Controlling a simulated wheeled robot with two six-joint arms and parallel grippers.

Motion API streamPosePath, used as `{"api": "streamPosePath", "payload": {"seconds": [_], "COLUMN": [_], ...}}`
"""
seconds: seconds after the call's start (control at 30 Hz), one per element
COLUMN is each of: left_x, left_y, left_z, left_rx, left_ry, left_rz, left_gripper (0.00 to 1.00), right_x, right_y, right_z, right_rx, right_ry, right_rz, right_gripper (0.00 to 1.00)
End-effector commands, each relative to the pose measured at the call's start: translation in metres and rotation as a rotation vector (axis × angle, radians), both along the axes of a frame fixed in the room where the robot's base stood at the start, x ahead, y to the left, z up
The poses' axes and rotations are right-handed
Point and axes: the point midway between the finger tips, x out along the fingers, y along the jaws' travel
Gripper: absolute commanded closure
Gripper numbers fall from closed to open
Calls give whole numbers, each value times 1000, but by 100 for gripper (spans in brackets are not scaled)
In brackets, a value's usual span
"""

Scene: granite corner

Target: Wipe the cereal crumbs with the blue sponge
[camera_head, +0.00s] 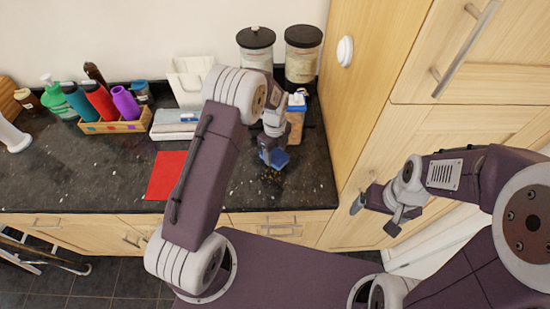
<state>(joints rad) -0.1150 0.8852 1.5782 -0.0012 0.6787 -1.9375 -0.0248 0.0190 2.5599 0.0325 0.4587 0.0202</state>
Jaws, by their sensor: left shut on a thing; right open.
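The blue sponge (277,158) is held in my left gripper (272,147), low over the dark granite counter (105,160). The gripper is shut on it. Small brownish crumbs (269,177) show on the counter just in front of the sponge, partly hidden by it. I cannot tell whether the sponge touches the counter. My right gripper (374,213) is open and empty, off the counter in front of the wooden cabinet.
A red sheet (166,175) lies left of the sponge. Two black-lidded jars (302,66) and a box (296,117) stand behind my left gripper. A crate (112,127) of bottles stands further left. The tall cabinet (365,75) bounds the right.

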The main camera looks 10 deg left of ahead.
Motion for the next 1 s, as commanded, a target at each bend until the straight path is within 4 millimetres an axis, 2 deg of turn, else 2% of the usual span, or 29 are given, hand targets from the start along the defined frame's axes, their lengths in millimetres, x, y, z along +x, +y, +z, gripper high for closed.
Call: {"api": "streamPosePath", "payload": {"seconds": [0.33, 0.7, 1.0], "left_x": [0, -36, -47], "left_y": [0, -10, -13], "left_z": [2, -2, -2], "left_rx": [0, 1, 1], "left_ry": [-1, 4, 8], "left_rz": [-1, -1, -2], "left_gripper": [77, 77, 77], "right_x": [0, 0, 0], "right_y": [0, 0, 0], "right_z": [3, 6, 8], "right_rx": [0, 0, 0], "right_ry": [0, 0, 0], "right_rz": [0, 0, 0], "right_gripper": [9, 9, 9]}}
